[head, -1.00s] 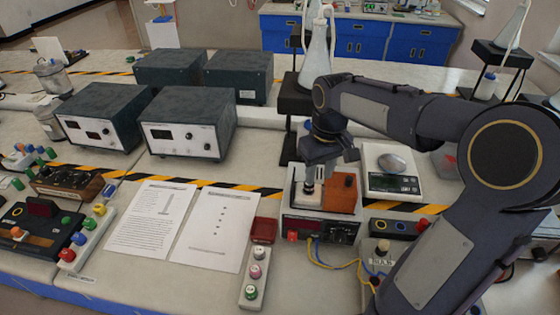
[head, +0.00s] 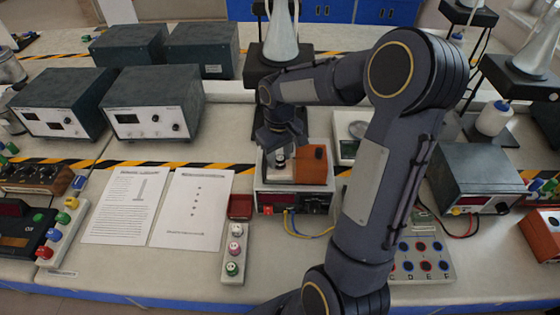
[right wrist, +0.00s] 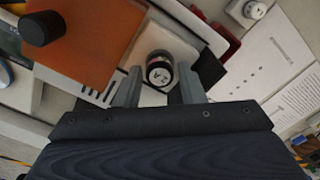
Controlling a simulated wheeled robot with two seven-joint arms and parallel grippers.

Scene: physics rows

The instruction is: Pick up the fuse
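The fuse (head: 281,159), a small dark cylinder with a pale cap, stands on a white part of the instrument beside an orange-brown block (head: 311,164). In the right wrist view the fuse (right wrist: 159,72) shows a white top marked "2 A". My right gripper (head: 280,150) points down over it; in the wrist view its fingers (right wrist: 159,82) are apart, one on each side of the fuse, with a visible gap on the left. The fuse's lower part is hidden. My left gripper is not in view.
A strip with several capped cylinders (head: 233,251) lies left of the instrument (head: 293,202), next to printed sheets (head: 190,208). A scale (head: 347,148) stands close on the right. Grey boxes (head: 152,107) stand behind left.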

